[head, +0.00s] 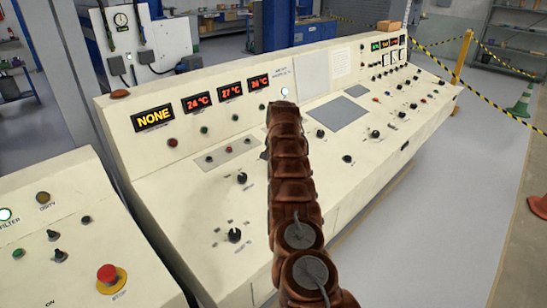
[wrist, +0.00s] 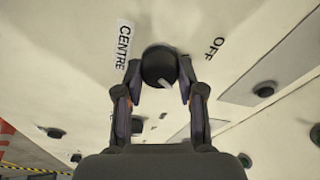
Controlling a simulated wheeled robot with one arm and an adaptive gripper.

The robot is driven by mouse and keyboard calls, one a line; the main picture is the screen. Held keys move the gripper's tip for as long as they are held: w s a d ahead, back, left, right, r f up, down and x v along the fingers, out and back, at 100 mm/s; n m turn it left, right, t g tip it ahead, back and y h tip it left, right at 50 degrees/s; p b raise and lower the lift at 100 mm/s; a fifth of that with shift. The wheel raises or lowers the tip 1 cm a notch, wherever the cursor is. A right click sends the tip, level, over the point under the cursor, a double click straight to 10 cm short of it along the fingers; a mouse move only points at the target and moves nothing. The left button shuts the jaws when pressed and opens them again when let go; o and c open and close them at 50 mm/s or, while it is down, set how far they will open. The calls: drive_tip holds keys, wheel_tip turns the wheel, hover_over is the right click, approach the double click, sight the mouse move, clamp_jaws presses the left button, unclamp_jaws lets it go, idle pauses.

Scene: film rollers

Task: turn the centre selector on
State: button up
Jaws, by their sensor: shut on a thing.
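The centre selector (wrist: 157,62) is a round black knob on the cream panel, in the upper middle of the wrist view. A "CENTRE" label (wrist: 124,45) is to its left and an "OFF" label (wrist: 214,48) to its upper right. A pale mark shows on the knob's lower right edge. My gripper (wrist: 160,76) is shut on the selector, with one dark finger on each side of it. In the head view my brown arm reaches up over the console, and the gripper and the held selector are hidden behind it.
The long cream console (head: 240,150) carries several other knobs, including a black knob (head: 234,235) left of my arm. A separate panel with a red emergency button (head: 107,273) stands at lower left.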

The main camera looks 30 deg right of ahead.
drive_tip(key=shift+d+r, duration=0.1)
drive_tip(key=o, duration=1.1)
drive_tip(key=shift+o, duration=0.2)
drive_tip(key=v, duration=1.2)
